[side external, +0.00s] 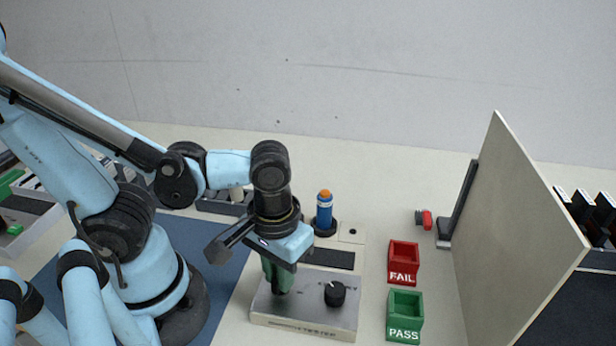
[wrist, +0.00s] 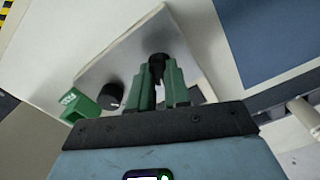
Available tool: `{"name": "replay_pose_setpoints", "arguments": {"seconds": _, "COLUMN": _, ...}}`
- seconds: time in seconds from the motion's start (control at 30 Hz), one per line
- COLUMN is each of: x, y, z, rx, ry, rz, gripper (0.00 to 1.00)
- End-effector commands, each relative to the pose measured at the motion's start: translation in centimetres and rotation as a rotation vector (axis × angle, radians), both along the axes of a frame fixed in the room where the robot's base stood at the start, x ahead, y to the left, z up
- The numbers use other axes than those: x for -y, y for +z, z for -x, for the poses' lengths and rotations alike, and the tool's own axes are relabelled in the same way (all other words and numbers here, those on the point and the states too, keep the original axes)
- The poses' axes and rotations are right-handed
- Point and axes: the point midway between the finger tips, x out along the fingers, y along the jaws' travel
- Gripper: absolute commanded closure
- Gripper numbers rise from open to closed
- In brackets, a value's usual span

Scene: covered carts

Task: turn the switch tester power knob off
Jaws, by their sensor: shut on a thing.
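The switch tester (side external: 306,318) is a flat silver box on the table; it also shows in the wrist view (wrist: 120,62). One black knob (side external: 335,293) with a white pointer mark stands free on its right part; it also shows in the wrist view (wrist: 111,96). My gripper (side external: 281,288) points down over the tester's left part. In the wrist view its green fingers (wrist: 157,82) are shut on a second black knob (wrist: 157,61). This knob is hidden in the side view, and its pointer cannot be seen. The knob labels are unreadable.
A red FAIL bin (side external: 403,263) and a green PASS bin (side external: 404,316) stand right of the tester. A blue cylinder with an orange top (side external: 324,212) stands behind it. A tall upright panel (side external: 515,235) closes off the right side.

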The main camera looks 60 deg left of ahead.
Motion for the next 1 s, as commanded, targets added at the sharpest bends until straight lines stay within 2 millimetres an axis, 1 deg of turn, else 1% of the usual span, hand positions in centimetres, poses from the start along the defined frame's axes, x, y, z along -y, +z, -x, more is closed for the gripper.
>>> {"name": "replay_pose_setpoints", "arguments": {"seconds": 0.2, "x": 0.02, "y": -0.03, "z": -0.06, "rx": 0.004, "ry": 0.184, "rz": 0.002, "gripper": 1.0}}
{"name": "replay_pose_setpoints", "arguments": {"seconds": 0.5, "x": 0.0, "y": -0.03, "z": -0.08, "rx": 0.005, "ry": 0.361, "rz": 0.001, "gripper": 1.0}}
{"name": "replay_pose_setpoints", "arguments": {"seconds": 0.7, "x": -0.01, "y": -0.04, "z": -0.07, "rx": 0.005, "ry": 0.42, "rz": 0.001, "gripper": 1.0}}
{"name": "replay_pose_setpoints", "arguments": {"seconds": 1.0, "x": -0.02, "y": -0.04, "z": -0.09, "rx": 0.006, "ry": 0.442, "rz": 0.001, "gripper": 1.0}}
